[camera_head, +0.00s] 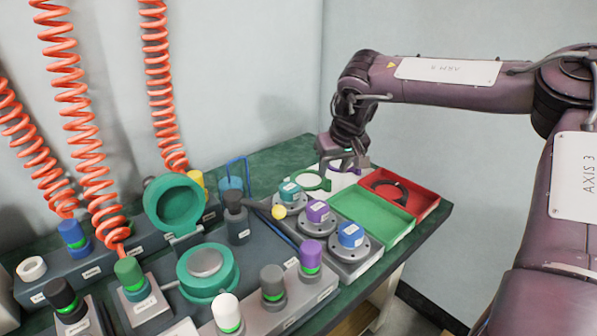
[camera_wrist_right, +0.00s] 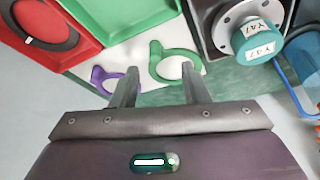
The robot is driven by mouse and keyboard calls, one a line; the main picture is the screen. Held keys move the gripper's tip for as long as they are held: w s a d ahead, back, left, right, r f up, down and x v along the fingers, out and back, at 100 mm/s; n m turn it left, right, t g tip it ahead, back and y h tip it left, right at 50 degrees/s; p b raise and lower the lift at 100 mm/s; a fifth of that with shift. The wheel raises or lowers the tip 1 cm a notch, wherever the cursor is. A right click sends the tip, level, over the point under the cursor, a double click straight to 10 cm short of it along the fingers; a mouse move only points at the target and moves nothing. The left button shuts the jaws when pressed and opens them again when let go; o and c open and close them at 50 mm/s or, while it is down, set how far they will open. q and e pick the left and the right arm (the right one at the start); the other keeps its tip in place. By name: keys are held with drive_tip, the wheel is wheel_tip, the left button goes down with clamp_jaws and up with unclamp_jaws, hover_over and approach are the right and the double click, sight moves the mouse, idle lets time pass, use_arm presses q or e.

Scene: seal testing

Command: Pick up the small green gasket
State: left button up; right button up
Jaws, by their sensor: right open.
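A green gasket (camera_wrist_right: 155,53), a ring with a tab, lies flat on a white surface in the right wrist view. It also shows in the head view (camera_head: 326,184), just left of my right gripper (camera_head: 343,163). In the wrist view my right gripper (camera_wrist_right: 160,66) is open, its fingers pointing toward the gasket area with nothing between them. A smaller purple gasket (camera_wrist_right: 99,74) lies left of the green one, partly behind the left finger. The height of the fingers above the gaskets is hard to tell. My left gripper is out of view.
An empty green tray (camera_head: 368,220) and a red tray (camera_head: 432,206) holding a black ring (camera_head: 388,186) stand at the right. Flanged fixtures with teal (camera_head: 290,191), purple (camera_head: 317,211) and blue (camera_head: 351,235) caps stand close by. Coiled orange hoses (camera_head: 78,110) hang at left.

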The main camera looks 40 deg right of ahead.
sight(330, 182)
drive_tip(key=b+x, duration=0.1)
drive_tip(key=x, duration=0.3)
drive_tip(key=d+b+x, duration=0.1)
drive_tip(key=x, duration=0.1)
drive_tip(key=shift+w+f+b, duration=0.1)
drive_tip(key=shift+f+b, duration=0.1)
drive_tip(key=shift+b, duration=0.1)
drive_tip(key=shift+w+f, duration=0.3)
drive_tip(key=shift+f, duration=0.2)
drive_tip(key=shift+r, duration=0.1)
clamp_jaws()
